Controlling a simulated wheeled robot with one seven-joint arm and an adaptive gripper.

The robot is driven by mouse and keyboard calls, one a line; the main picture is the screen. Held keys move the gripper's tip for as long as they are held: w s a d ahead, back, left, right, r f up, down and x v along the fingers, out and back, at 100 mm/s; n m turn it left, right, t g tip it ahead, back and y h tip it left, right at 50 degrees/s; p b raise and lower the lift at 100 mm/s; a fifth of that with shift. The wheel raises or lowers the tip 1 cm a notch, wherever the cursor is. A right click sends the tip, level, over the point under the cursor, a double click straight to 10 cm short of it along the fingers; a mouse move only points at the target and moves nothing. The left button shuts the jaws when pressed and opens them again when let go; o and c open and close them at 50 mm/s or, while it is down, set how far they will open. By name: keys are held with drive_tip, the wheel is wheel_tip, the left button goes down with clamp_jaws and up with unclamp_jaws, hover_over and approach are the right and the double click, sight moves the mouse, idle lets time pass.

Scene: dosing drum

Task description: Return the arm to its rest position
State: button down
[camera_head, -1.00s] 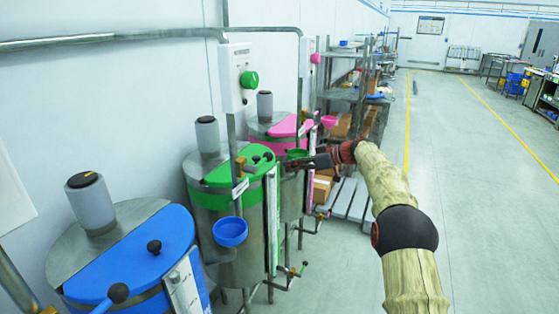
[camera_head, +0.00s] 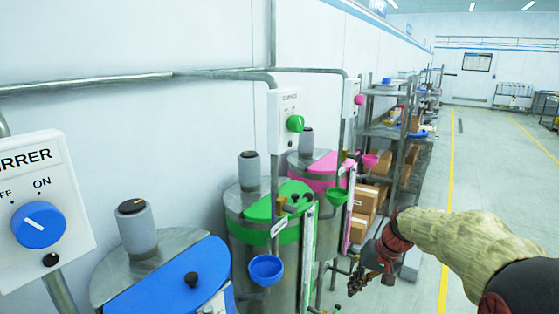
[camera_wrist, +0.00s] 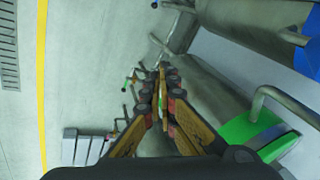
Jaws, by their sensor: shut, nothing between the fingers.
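My gripper (camera_head: 362,279) hangs low at the right of the drums in the head view, pointing down and to the left. It is shut and holds nothing. In the wrist view its closed fingers (camera_wrist: 160,82) meet in the middle of the picture, above the floor. My arm comes in from the lower right of the head view, in a tan sleeve. The gripper is clear of the drums, beside the green-lidded drum (camera_head: 263,222), and no contact shows.
A blue-lidded drum (camera_head: 180,275) stands nearest, and a pink-lidded drum (camera_head: 319,170) farther back. A stirrer switch box (camera_head: 42,208) with a blue knob is at left. Shelves with boxes (camera_head: 385,150) stand behind. Open floor (camera_head: 490,150) lies to the right.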

drive_tip(key=s+r+t+h+p, duration=0.1)
drive_tip(key=s+r, duration=0.3)
drive_tip(key=s, duration=0.6)
drive_tip(key=s+a+r+n+t+h+p, duration=0.1)
drive_tip(key=s+r, duration=0.3)
drive_tip(key=s, duration=0.7)
drive_tip(key=s+a+r+t+h+p, duration=0.1)
drive_tip(key=s+r+p, duration=0.2)
drive_tip(key=s, duration=0.8)
drive_tip(key=shift+r+h, duration=0.3)
drive_tip(key=shift+r, duration=0.65)
drive_tip(key=shift+a, duration=0.1)
